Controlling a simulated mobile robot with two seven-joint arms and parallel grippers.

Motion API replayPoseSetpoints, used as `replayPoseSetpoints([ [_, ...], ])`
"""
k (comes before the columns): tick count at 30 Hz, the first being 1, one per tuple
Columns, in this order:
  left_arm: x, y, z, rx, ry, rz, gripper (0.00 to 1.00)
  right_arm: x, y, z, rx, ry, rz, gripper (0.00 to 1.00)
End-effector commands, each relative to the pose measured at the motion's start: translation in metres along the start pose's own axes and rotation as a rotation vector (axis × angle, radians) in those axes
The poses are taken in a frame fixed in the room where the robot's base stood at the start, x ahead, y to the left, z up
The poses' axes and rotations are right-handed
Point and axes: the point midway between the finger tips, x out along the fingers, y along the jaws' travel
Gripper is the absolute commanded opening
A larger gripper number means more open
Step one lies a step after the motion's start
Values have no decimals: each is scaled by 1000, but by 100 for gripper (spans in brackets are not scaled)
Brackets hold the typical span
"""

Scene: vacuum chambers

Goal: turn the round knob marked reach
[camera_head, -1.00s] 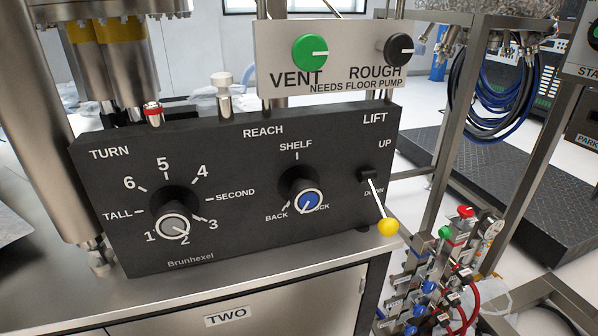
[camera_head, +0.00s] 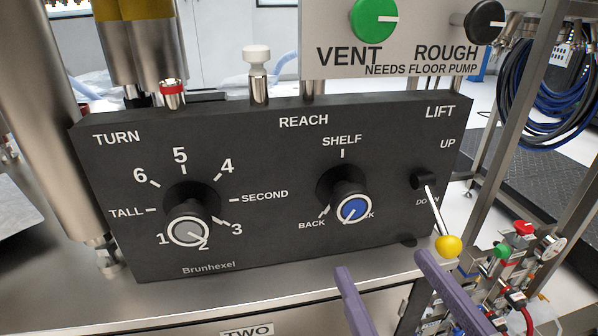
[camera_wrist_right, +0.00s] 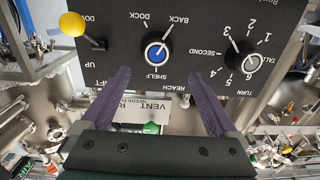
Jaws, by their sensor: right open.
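The reach knob (camera_head: 351,208) is round, with a blue face and a white line, on a dark collar in the middle of the black panel (camera_head: 270,245). Its line slants toward the lower left, on the BACK side; the knob covers part of the DOCK label. My right gripper (camera_head: 385,266) shows as two purple fingers, open and empty, in front of the panel's lower edge, below and right of the knob. In the right wrist view the knob (camera_wrist_right: 156,52) lies beyond the gap between the open fingers (camera_wrist_right: 156,75), apart from them. My left gripper is not in view.
The grey turn knob (camera_head: 188,233) is on the left of the panel. The lift lever with a yellow ball (camera_head: 447,246) sticks out on the right, close to my right fingers. A plate with a green vent knob (camera_head: 374,20) and black rough knob (camera_head: 486,20) stands above.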

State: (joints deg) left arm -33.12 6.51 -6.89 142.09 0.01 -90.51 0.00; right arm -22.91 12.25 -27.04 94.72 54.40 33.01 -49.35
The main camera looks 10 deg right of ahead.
Motion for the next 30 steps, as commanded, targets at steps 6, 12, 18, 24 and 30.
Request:
replayPoseSetpoints([
  [6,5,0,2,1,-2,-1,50,21,5,1,-3,12,25,94],
  [12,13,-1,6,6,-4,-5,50,60,6,1,-2,11,24,94],
  [18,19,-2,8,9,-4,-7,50,89,6,1,-3,10,23,94],
  [24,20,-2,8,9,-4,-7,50,98,6,0,-3,7,21,94],
  [30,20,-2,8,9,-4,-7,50,98,6,0,-3,7,21,94],
])
